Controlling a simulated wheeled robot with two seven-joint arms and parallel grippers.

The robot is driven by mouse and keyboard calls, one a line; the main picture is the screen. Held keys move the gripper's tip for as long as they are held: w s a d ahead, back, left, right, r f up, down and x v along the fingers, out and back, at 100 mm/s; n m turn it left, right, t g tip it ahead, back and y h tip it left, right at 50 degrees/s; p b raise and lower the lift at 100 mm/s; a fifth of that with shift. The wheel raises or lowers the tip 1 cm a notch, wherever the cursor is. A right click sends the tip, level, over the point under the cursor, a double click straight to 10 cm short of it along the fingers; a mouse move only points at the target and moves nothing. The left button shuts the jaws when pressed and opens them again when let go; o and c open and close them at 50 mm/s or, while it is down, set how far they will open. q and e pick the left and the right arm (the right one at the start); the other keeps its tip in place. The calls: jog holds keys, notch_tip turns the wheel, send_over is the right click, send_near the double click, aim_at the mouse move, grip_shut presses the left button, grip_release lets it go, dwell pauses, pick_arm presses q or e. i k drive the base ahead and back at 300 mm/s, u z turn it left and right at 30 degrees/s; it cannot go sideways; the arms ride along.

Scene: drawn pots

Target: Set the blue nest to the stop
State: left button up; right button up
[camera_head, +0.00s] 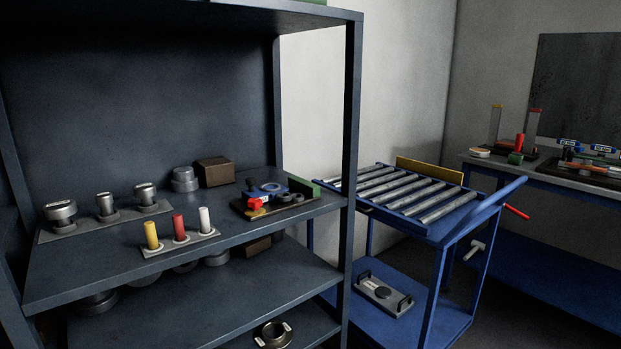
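I cannot tell for sure which thing is the blue nest. A small blue part (270,187) lies on a dark tray (288,207) on the shelf, beside a red and yellow piece (256,204). A green upright strip (303,187) stands at the tray's back right edge. Small blue pieces (571,144) also show on the far right bench. A yellow plate (429,171) stands upright along the far side of the roller cart (447,239). I cannot tell whether it is the stop. Neither gripper is in view.
The dark shelf rack (352,120) fills the left. Its post stands between shelf and cart. Grey fittings (107,205) and yellow, red and white pegs (179,228) stand on the shelf. The rollers (405,194) are bare. A bench (545,176) stands at right.

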aim_at(267, 192)
jog(key=z, duration=0.3)
jog(key=i, duration=0.9)
jog(key=u, duration=0.15)
